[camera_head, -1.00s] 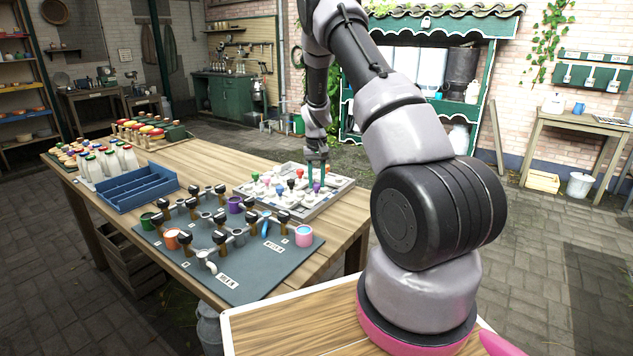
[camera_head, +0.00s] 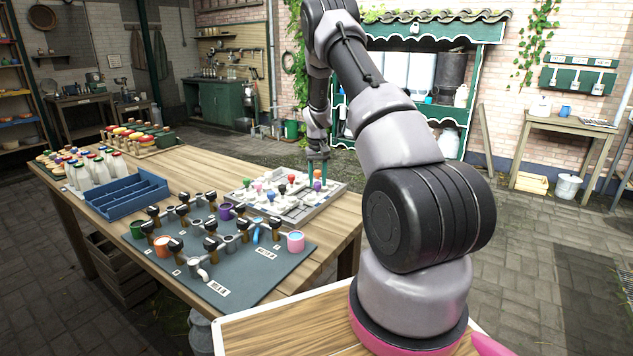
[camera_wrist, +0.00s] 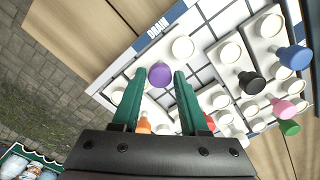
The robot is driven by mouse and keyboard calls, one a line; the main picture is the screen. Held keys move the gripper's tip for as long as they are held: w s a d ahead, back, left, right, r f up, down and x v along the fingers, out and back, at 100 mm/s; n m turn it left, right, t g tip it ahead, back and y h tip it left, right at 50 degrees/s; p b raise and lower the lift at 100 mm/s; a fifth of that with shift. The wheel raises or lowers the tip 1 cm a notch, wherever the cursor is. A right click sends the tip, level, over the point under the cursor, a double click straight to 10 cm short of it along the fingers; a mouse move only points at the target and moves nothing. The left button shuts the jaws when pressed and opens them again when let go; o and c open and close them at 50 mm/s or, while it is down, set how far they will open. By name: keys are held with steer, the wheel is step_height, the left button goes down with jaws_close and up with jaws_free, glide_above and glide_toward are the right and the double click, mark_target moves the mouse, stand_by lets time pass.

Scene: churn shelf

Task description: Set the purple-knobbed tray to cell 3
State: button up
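The purple-knobbed tray's knob (camera_wrist: 160,75) shows in the wrist view in line with the gap between my fingertips. It also shows in the head view (camera_head: 317,186), near the right end of the white gridded board (camera_head: 336,189). My gripper (camera_wrist: 160,74) is open, with its two green fingers on either side of the knob in the picture and a gap beside it. In the head view, my gripper (camera_head: 317,163) points down above that end of the board. The tray under the knob is partly hidden, and I cannot read any cell numbers.
Pieces with blue (camera_wrist: 294,57), black (camera_wrist: 250,82), pink (camera_wrist: 283,108) and green (camera_wrist: 290,128) knobs stand close by on the board. An orange knob (camera_wrist: 144,126) is near the left finger. A dark valve mat (camera_head: 205,295) lies nearer.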

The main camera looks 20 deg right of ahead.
steer(key=shift+o, duration=1)
step_height(320, 180, up, 11)
steer(key=shift+f, duration=0.1)
step_height(320, 180, up, 14)
steer(key=f+t, duration=0.1)
steer(key=t, duration=0.1)
glide_above(317, 183)
steer(key=s+a, duration=0.4)
steer(key=s, duration=0.2)
steer(key=s+a+r+m+t+y, duration=0.1)
steer(key=s+a+r, duration=0.3)
steer(key=s+r, duration=0.45)
steer(key=s+a+r+t, duration=0.2)
steer(key=s+a+r, duration=0.1)
steer(key=s, duration=0.9)
steer(key=s+a+r+m+t+y, duration=0.1)
steer(key=s+a+r+t, duration=0.1)
steer(key=s, duration=1)
steer(key=a+r, duration=0.1)
steer(key=a, duration=0.1)
steer(key=shift+a, duration=0.4)
